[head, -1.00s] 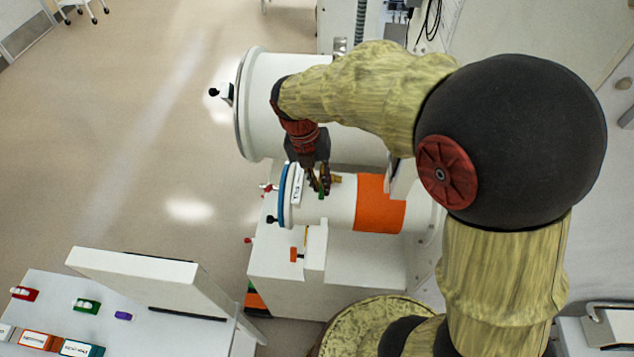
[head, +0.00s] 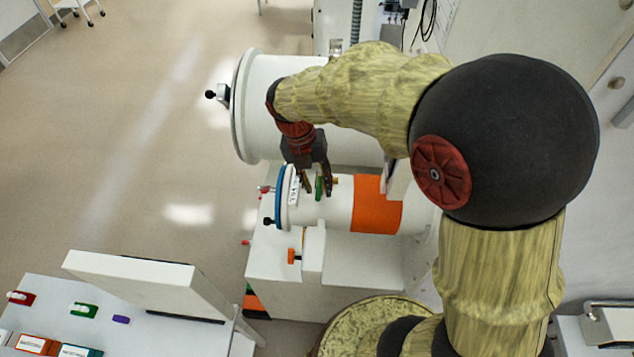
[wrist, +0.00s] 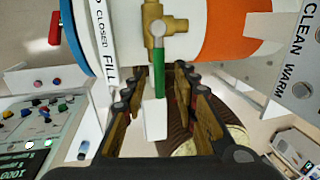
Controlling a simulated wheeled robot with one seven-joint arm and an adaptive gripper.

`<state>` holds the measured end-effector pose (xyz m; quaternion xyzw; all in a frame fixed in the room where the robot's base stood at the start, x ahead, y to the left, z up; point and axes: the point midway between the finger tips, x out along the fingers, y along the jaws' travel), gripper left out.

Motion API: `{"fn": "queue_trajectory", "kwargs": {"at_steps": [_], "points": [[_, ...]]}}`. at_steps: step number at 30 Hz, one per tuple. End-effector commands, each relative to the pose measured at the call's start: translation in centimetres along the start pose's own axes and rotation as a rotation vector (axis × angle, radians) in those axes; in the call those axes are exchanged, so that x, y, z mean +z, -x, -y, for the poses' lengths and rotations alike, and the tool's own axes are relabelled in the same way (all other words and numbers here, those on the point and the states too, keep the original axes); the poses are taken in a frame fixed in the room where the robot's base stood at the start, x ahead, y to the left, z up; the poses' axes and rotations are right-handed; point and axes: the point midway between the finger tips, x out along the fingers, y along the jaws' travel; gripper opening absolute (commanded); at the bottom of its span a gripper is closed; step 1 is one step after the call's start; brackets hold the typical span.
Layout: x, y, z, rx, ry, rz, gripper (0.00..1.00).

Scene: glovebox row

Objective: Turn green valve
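The green valve handle (wrist: 158,68) hangs from a brass valve body (wrist: 157,20) on the white cylinder with the orange band. In the wrist view it points down the picture, between my fingers, with visible room on either side. In the head view the green handle (head: 319,188) shows as a short strip between the fingertips. My gripper (head: 316,188) is open over the small cylinder; in the wrist view its two fingers (wrist: 158,118) are spread apart and hold nothing. A label beside the valve reads "CLOSED" and "FILL" (wrist: 107,62); part of it is cut off.
The small cylinder has an orange band (head: 377,204) and a blue ring (head: 280,197). A larger white cylinder (head: 350,90) lies just behind it. A white panel marked "CLEAN WARM" (wrist: 298,80) stands at right. A control panel with knobs (wrist: 35,120) is at left.

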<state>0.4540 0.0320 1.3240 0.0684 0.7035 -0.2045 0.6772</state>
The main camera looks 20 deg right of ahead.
Motion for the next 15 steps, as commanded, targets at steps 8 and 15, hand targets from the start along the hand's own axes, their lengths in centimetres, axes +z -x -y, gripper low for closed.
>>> {"fn": "queue_trajectory", "kwargs": {"at_steps": [8,15], "points": [[0.1,1.3,0.0,0.001,0.000,0.002,0.29],[0.1,5.9,-0.1,0.003,0.000,0.003,0.29]]}}
